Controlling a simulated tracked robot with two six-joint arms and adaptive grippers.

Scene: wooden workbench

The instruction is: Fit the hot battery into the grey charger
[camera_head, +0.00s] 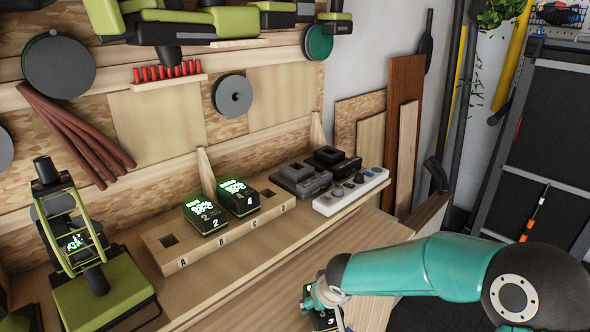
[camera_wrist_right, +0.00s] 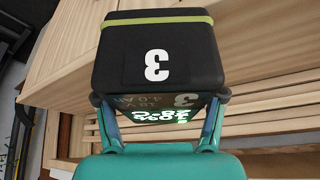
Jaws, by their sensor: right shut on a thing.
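My right gripper (camera_head: 322,296) is shut on a black battery marked 3 (camera_head: 328,320), low in front of the shelf. In the right wrist view the gripper (camera_wrist_right: 160,118) grips this battery (camera_wrist_right: 125,68) on both sides; it has a lime band and a lit green readout. The battery marked 2 (camera_head: 207,222) and the one marked 4 (camera_head: 240,206) stand in the wooden rack (camera_head: 215,250) with lit green readouts too small to read surely. The grey charger (camera_head: 300,181) stands right of the rack and looks empty. My left gripper is out of view.
A black charger (camera_head: 337,160) stands behind the grey one. A white power strip (camera_head: 352,192) lies in front of them. Rack slots A and D show empty holes. A lime-and-black tool (camera_head: 100,290) stands at the left. The shelf front is clear.

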